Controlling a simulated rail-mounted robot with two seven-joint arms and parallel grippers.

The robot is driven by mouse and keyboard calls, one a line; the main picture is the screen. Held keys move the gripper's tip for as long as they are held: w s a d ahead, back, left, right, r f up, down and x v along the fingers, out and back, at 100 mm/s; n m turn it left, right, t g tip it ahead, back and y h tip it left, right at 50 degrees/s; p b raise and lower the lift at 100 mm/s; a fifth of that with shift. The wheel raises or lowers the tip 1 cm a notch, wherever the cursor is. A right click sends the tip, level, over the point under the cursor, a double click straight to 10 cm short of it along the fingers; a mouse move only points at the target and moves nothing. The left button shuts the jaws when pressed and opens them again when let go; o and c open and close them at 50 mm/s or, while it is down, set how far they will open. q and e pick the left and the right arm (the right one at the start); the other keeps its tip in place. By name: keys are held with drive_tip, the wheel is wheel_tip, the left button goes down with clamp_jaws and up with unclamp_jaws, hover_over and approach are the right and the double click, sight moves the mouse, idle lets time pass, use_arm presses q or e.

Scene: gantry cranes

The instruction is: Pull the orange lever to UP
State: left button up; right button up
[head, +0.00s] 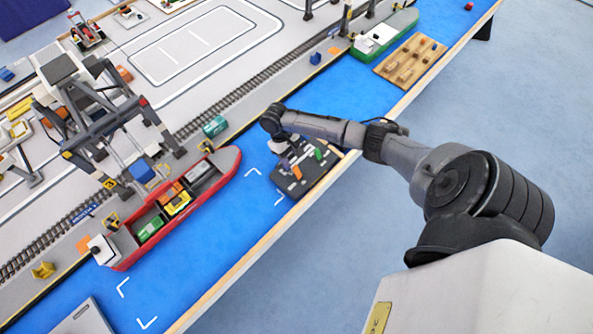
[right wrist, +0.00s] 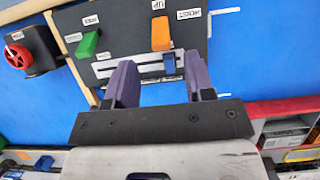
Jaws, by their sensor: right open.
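The orange lever (right wrist: 160,34) stands on a dark control panel (right wrist: 125,30), close to a small label that reads UP. A HOIST label sits to its right. In the head view the orange lever (head: 297,172) is small on the panel (head: 292,187) at the edge of the blue mat. My right gripper (right wrist: 160,62) is open, with its two purple fingers pointing at the panel. The orange lever is beyond the fingertips, roughly centred on the gap between them. Nothing is held. My left gripper is in neither view.
A green lever (right wrist: 87,44) stands left of the orange one, and a blue slider knob (right wrist: 168,63) is just below it. A red wheel (right wrist: 18,56) is further left. A red ship (head: 225,160) and a grey gantry crane (head: 95,115) are left of the panel in the head view.

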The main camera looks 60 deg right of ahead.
sight(295, 166)
drive_tip(key=x, duration=0.6)
drive_tip(key=shift+f, duration=0.25)
drive_tip(key=shift+s+a+f+b, duration=0.1)
drive_tip(key=shift+s+f+b, duration=0.2)
drive_tip(key=shift+f, duration=0.3)
drive_tip(key=shift+c, duration=0.3)
